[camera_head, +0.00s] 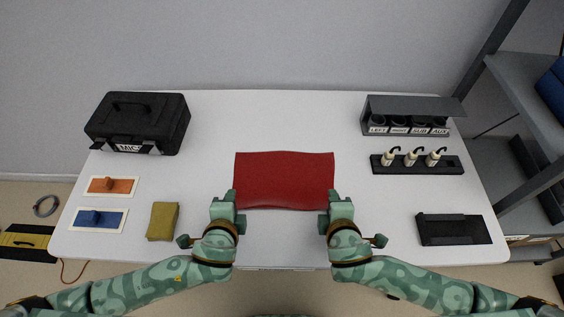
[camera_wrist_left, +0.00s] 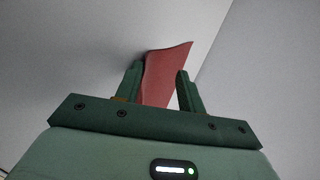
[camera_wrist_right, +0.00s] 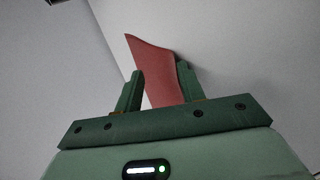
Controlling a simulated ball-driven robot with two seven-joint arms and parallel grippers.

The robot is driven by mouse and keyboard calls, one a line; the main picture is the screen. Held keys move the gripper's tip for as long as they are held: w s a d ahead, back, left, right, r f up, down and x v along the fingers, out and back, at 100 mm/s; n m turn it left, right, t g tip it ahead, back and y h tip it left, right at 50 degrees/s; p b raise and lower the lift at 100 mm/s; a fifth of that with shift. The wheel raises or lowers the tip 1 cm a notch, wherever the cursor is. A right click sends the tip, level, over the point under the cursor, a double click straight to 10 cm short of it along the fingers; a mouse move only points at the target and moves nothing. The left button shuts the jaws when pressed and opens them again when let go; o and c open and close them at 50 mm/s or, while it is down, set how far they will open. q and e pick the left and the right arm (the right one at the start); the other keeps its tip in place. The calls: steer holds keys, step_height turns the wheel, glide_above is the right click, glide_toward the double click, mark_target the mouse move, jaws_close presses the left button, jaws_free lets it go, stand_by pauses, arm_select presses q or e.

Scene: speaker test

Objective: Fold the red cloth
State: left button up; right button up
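The red cloth (camera_head: 284,180) lies spread on the middle of the white table (camera_head: 290,128), roughly rectangular, with slightly wavy edges. My left gripper (camera_head: 230,199) is at its near left corner and my right gripper (camera_head: 334,199) at its near right corner. In the left wrist view the cloth (camera_wrist_left: 163,75) shows between the two spread fingers, with a gap beside one finger. In the right wrist view the cloth (camera_wrist_right: 158,75) also shows between spread fingers, with a gap beside one. The fingertips hide parts of the near corners.
A black case (camera_head: 140,122) stands at the back left. Orange (camera_head: 112,186) and blue (camera_head: 98,219) pieces and an olive cloth (camera_head: 163,221) lie left. A labelled rack (camera_head: 410,115), a black holder with three white bottles (camera_head: 417,164) and a black tray (camera_head: 453,229) are right.

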arm_select(q)
steer(key=s+r, duration=0.6)
steer(key=r, duration=0.3)
arm_select(e)
steer(key=s+r, duration=0.6)
steer(key=r, duration=0.3)
